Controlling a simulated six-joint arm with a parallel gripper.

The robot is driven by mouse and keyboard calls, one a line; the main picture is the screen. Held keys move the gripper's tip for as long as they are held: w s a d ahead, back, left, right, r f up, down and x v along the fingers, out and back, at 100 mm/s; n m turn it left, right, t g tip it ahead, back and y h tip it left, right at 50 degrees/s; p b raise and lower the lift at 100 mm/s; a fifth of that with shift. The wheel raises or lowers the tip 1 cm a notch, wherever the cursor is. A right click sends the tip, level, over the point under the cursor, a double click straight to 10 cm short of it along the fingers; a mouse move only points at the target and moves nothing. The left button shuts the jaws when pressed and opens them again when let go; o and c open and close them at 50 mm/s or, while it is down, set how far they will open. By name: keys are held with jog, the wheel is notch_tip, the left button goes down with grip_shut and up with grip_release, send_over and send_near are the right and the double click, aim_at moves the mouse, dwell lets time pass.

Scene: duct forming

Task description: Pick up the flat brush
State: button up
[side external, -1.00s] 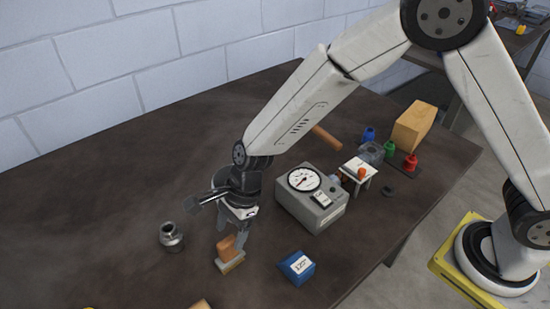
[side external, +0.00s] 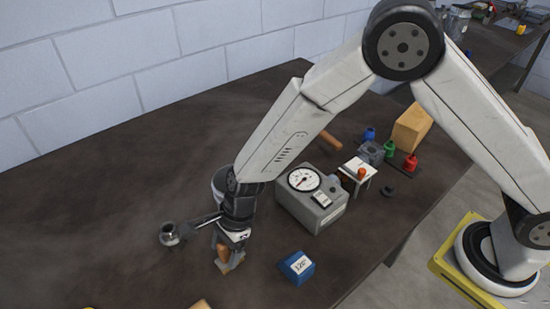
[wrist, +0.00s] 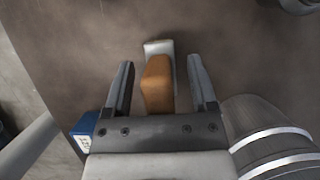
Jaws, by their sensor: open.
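The flat brush has an orange-brown wooden handle and a pale grey-white part under it. In the side view the flat brush (side external: 224,253) stands on the dark table directly below my gripper (side external: 231,245), which partly hides it. In the wrist view the brush (wrist: 157,83) lies between the two fingers of my gripper (wrist: 160,88). The fingers are open, with a gap on each side of the handle. The gap looks wider on the right than on the left.
A blue block (side external: 297,267) stands right of the brush, close to my gripper. A grey gauge box (side external: 318,212) is behind it. A metal fitting (side external: 170,234) stands to the left, and a grey cylindrical container (side external: 218,186) behind my gripper. The left of the table (side external: 80,215) is clear.

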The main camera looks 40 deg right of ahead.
dwell(0.4)
grip_shut()
jog(key=shift+r, duration=0.2)
jog(key=shift+r, duration=0.9)
jog(key=s+d+r, duration=0.7)
jog(key=s+r, duration=0.3)
jog(key=s, duration=0.2)
jog(key=shift+d+r, duration=0.25)
jog(key=shift+r, duration=0.15)
jog(key=shift+w, duration=0.1)
